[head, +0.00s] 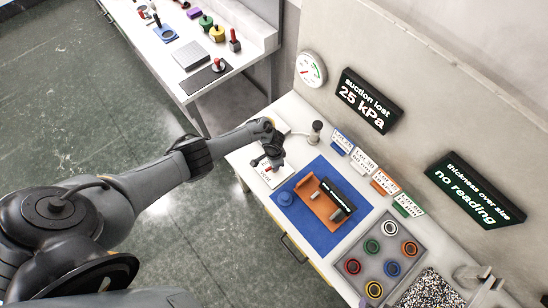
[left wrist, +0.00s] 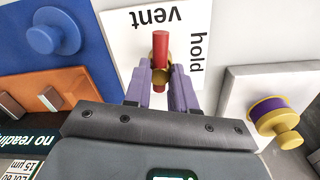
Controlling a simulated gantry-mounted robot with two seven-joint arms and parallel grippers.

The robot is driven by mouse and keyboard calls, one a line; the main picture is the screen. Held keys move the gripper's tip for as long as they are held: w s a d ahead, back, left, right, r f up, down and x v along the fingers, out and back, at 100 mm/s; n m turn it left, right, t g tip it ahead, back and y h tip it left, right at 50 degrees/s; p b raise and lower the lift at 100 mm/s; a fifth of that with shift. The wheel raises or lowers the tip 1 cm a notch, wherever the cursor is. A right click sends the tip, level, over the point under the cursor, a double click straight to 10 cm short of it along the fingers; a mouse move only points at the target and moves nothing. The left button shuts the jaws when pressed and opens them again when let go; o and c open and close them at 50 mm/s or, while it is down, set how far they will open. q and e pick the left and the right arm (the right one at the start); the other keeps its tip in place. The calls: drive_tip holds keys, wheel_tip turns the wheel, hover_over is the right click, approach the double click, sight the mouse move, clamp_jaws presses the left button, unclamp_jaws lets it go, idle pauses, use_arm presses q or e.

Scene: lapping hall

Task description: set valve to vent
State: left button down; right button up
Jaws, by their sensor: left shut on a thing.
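The valve has a red lever (left wrist: 159,45) on a brass-coloured hub, over a white plate (left wrist: 120,50) marked "vent" and "hold". In the left wrist view the lever stands upright in the picture, its upper end just short of the word "vent"; "hold" is to its right. My left gripper (left wrist: 161,78) has its purple fingers shut on the lever, one on each side, partly hiding the hub. In the head view my left gripper (head: 267,162) is over the white plate (head: 262,182) and hides most of the valve. My right gripper is not in view.
Right of the valve, a blue mat (head: 318,242) holds an orange fixture (head: 318,205) and a blue knob. Beyond is a grey tray (head: 368,270) of coloured rings. A dial gauge (head: 311,69) and a sign reading "suction lost 25 kPa" (head: 367,101) are on the wall.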

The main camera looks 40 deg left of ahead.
use_arm(q)
drive_tip(key=shift+n+p, duration=0.3)
drive_tip(key=shift+n, duration=0.4)
drive_tip(key=c, duration=0.9)
unclamp_jaws()
wheel_tip(320, 180, up, 11)
drive_tip(key=p, duration=0.4)
drive_tip(key=shift+a+f, duration=0.1)
